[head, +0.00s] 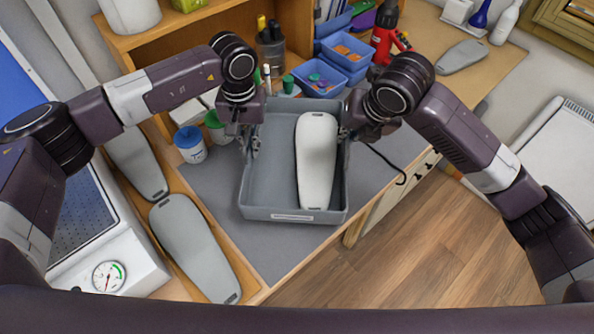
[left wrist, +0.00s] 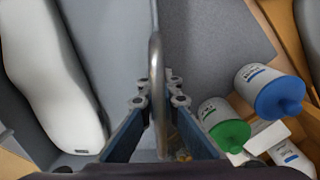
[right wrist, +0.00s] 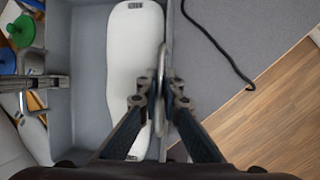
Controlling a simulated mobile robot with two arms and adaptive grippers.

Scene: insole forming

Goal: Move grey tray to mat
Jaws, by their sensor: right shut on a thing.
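The grey tray (head: 290,217) is on the grey mat (head: 268,250) on the workbench, with a white insole form (head: 316,160) lying in its right half. My left gripper (head: 250,145) is at the tray's left wall. In the left wrist view its fingers (left wrist: 158,100) stand on both sides of the tray's rim and look closed on it. My right gripper (head: 345,133) is shut on the tray's right rim, seen edge-on between the fingers in the right wrist view (right wrist: 163,98). Whether the tray's underside touches the mat is hard to tell.
Blue-lidded (head: 190,144) and green-lidded bottles stand left of the tray. Grey insole-shaped plates (head: 195,245) lie at the left. Blue bins (head: 320,77) and a pen cup (head: 271,52) stand behind. A black cable (head: 387,163) lies to the right, near the bench edge.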

